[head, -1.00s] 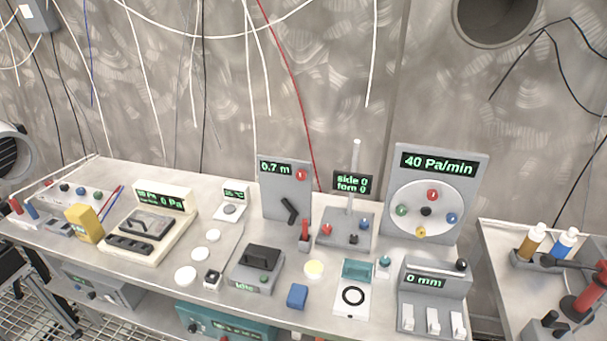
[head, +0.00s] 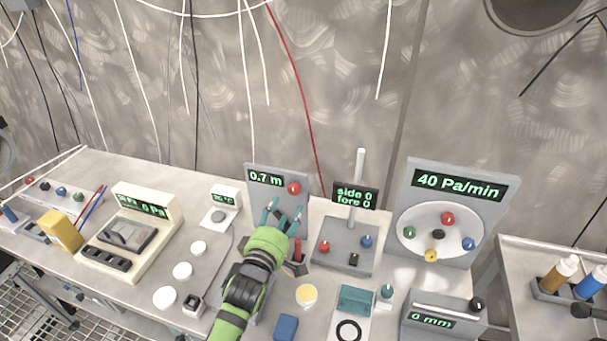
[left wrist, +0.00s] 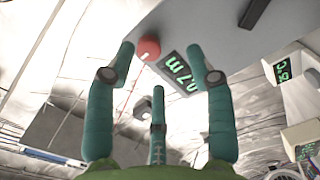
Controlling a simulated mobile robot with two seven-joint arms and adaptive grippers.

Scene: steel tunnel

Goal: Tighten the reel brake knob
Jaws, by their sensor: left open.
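The reel panel (head: 256,198) is an upright grey plate with a green 0.7 m readout. A round red knob (head: 294,188) sits at its upper right; I take it for the reel brake knob. My left gripper (head: 284,210) is open in front of the panel, its teal fingers pointing up just below the knob. It hides the panel's lower part. In the left wrist view the red knob (left wrist: 148,48) shows just inside the left fingertip, with the readout (left wrist: 178,72) between the fingers. Nothing is held. Contact with the knob cannot be told. My right gripper is out of view.
A red lever (head: 298,250) stands close right of the gripper. Right of it are a grey joystick box (head: 343,245) and the 40 Pa/min panel (head: 413,190). White discs (head: 182,271) lie to the left. A red cable (head: 296,85) hangs behind.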

